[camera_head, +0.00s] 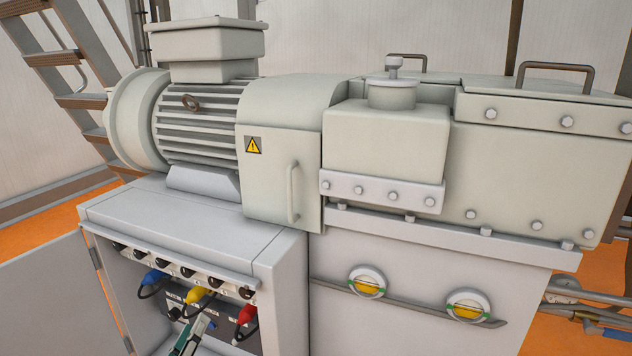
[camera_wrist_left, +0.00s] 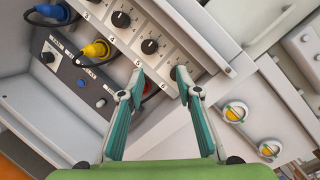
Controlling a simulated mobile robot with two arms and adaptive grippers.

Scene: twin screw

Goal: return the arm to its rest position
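My left gripper (camera_head: 192,338) shows at the bottom of the head view, in front of the open cabinet (camera_head: 262,243). In the left wrist view its two teal fingers (camera_wrist_left: 160,88) stand apart with nothing held between them. Its fingertips appear in front of the row of black knobs (camera_wrist_left: 150,46); whether they touch the panel cannot be told. The left finger partly hides the red plug, which shows whole in the head view (camera_head: 246,316). My right gripper is in neither view.
A blue plug (camera_head: 154,278) and a yellow plug (camera_head: 196,295) sit in the cabinet. The cabinet door (camera_head: 50,300) stands open at left. Two round gauges (camera_head: 367,283) (camera_head: 468,306) and a rail are to the right. The large machine (camera_head: 390,140) stands above and behind.

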